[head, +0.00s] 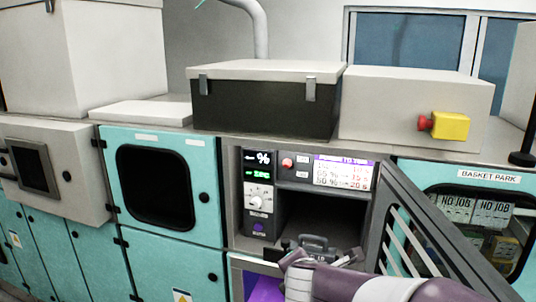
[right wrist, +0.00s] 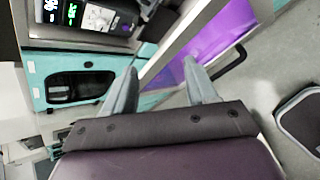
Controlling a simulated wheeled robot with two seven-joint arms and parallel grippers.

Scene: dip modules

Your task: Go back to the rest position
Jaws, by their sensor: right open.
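My right gripper (head: 318,252) reaches in from the lower right of the head view, in front of an open compartment (head: 318,212) in the teal cabinet. In the right wrist view my right gripper (right wrist: 160,66) has its two grey fingers spread apart with nothing between them. A grey part with a handle (head: 314,242) sits at the compartment's mouth, just beyond the gripper. The gripper partly covers it, and I cannot tell whether they touch. My left gripper is not in the head view.
A control panel with a dial (head: 259,195) is left of the opening. A purple surface (head: 262,288) lies below. A "BASKET PARK" bay (head: 487,218) is at right. Boxes (head: 265,105) stand on top.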

